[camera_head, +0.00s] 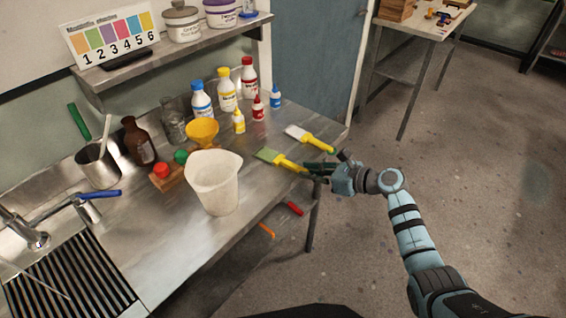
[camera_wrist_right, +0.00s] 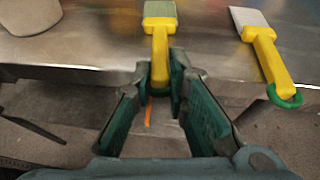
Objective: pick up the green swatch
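The green swatch (camera_head: 267,156) looks like a flat green-ended brush with a yellow handle. It lies near the front edge of the metal counter, its handle pointing to the edge. In the right wrist view its green end (camera_wrist_right: 160,10) is at the top and its yellow handle runs down between my fingertips. My right gripper (camera_head: 308,169) is at the handle's end. In the wrist view its two green-padded fingers (camera_wrist_right: 162,82) stand on either side of the handle, very close to it. I cannot tell whether they press on it. My left gripper is not in view.
A similar white-ended brush (camera_head: 300,135) lies just behind, with a green ring at its handle end. A white pitcher (camera_head: 214,182) stands to the left. A yellow funnel (camera_head: 202,130) and several bottles are behind. Open floor (camera_head: 480,200) lies right of the counter.

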